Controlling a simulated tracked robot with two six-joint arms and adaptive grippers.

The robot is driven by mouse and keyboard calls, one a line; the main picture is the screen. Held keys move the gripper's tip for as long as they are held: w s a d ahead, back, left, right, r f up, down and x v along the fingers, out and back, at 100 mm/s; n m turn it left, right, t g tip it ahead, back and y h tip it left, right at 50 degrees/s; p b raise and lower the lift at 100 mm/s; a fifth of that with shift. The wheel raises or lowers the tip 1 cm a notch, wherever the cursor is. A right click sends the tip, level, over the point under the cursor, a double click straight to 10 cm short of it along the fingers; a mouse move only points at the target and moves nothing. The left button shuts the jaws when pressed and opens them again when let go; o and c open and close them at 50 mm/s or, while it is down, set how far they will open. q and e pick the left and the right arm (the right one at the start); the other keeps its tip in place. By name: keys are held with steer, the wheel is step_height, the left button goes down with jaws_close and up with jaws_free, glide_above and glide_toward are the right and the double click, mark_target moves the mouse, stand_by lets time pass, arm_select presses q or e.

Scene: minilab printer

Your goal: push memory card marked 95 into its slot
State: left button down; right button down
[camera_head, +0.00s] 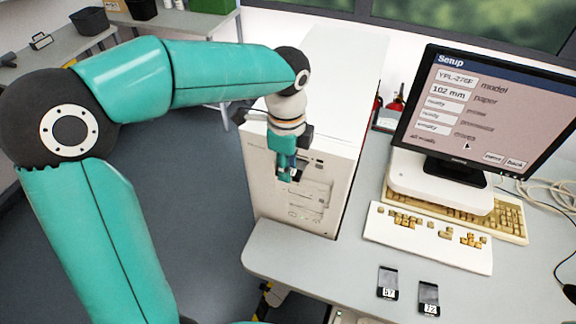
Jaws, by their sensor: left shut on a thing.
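My left gripper (287,174) is shut at the upper front of the beige minilab unit (265,190), with its fingers pointing down and toward the front panel. A small dark piece shows at its fingertips. The gripper hides most of what it holds, and I cannot read a 95 there. The slot is also hidden behind the fingers, so I cannot tell whether the held piece is in it. Two dark cards with white number labels lie on the desk, a left one (388,281) and a right one (429,298). My right gripper is not in view.
A monitor (490,110) with a Setup screen stands on a white base at the right. A white control panel (428,238) and a beige keyboard (510,216) lie in front of it. The desk (330,262) is clear between the unit and the cards.

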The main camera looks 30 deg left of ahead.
arm_select(q)
steer(key=shift+w+a+p, duration=0.2)
steer(key=shift+w+p, duration=0.25)
steer(key=shift+w, duration=0.4)
steer(key=shift+s, duration=0.1)
stand_by(0.5)
steer(key=c, duration=0.9)
jaws_free()
steer(key=shift+r, duration=0.1)
steer(key=shift+c, duration=0.2)
steer(key=shift+o, duration=0.2)
steer(key=shift+r, duration=0.15)
